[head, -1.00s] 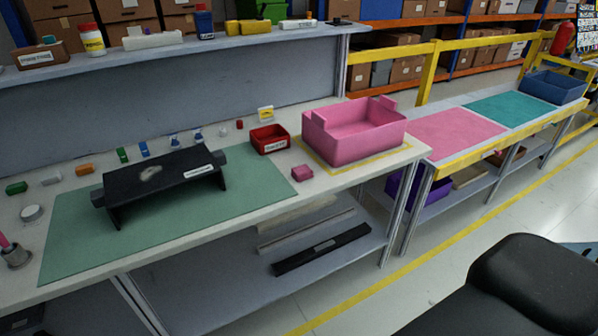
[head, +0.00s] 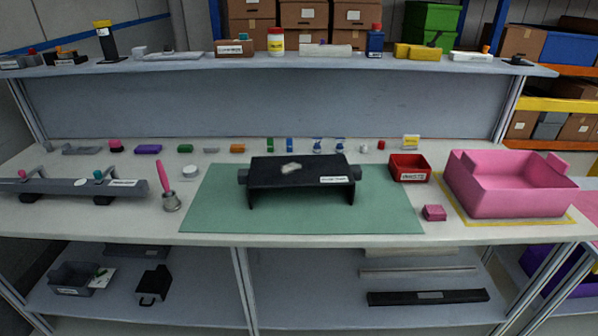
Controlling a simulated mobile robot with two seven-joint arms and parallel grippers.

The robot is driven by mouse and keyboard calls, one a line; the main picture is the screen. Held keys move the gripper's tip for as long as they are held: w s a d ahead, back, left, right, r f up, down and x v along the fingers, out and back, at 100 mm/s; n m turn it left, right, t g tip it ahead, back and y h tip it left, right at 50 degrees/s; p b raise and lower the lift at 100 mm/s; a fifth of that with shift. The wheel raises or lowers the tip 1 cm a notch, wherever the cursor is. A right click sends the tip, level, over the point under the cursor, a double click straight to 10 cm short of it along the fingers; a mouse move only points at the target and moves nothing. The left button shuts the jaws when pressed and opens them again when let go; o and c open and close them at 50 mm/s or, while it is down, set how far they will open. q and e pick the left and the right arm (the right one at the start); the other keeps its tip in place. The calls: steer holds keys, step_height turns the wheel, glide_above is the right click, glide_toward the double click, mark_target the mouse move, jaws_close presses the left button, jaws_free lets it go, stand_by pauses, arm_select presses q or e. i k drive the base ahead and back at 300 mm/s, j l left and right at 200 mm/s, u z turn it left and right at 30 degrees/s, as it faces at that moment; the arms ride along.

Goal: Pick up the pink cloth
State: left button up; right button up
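A small folded pink block, which looks like the pink cloth (head: 434,213), lies on the white workbench (head: 330,241). It is just right of the green mat (head: 215,215) and left of the pink bin (head: 512,200). A red tray (head: 408,174) stands behind it. Nothing covers it. Neither of my grippers shows in the head view.
A black dashboard module (head: 300,178) stands on the mat. A cup with a pink-handled brush (head: 169,194) and a grey rail fixture (head: 80,187) are at the left. Several small parts line the back, under a raised shelf (head: 200,71). The bench front is clear.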

mark_target(432, 213)
steer(key=i+l+z, duration=0.25)
steer(key=l, duration=0.25)
steer(key=i+l+z, duration=0.3)
steer(key=i, duration=0.2)
